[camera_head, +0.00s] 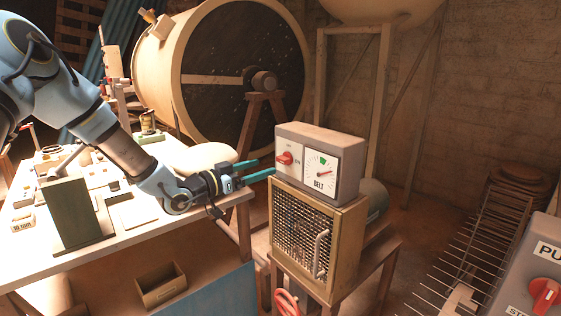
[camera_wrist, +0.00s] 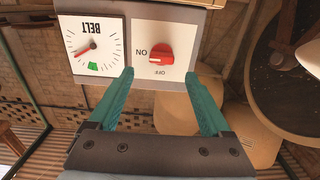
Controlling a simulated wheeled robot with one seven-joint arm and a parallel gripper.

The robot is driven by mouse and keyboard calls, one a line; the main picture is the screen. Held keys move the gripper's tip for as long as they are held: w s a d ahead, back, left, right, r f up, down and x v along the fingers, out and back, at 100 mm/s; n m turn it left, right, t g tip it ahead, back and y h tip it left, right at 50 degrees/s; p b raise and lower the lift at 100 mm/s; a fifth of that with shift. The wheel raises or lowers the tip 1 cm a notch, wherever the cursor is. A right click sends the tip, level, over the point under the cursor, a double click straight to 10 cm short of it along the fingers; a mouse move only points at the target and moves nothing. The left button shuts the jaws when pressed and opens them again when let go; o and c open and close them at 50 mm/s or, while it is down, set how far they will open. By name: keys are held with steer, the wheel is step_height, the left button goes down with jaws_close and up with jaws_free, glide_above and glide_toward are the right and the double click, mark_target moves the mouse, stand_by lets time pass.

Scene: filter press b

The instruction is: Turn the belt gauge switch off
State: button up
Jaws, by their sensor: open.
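The belt gauge box (camera_head: 345,154) is a grey box on top of a mesh-fronted cabinet. Its left panel carries a red rotary switch (camera_head: 284,158), and its right panel a white BELT dial (camera_head: 321,170) with a red needle and a green mark. In the wrist view the fingertips (camera_wrist: 160,75) are apart on either side of the switch, with nothing held.
The mesh cabinet (camera_head: 300,231) with a handle stands on a wooden stand below the box. A cluttered workbench (camera_head: 150,236) lies under my arm. Another grey panel with a red knob (camera_head: 543,291) is at the lower right. A large drum (camera_head: 160,62) stands behind.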

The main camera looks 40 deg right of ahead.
mark_target(280, 161)
steer(key=d+p, duration=0.1)
steer(key=d, duration=0.6)
steer(key=shift+s+d+p, duration=0.1)
steer(key=shift+d+p, duration=0.1)
steer(key=shift+p, duration=0.15)
jaws_close()
stand_by(0.3)
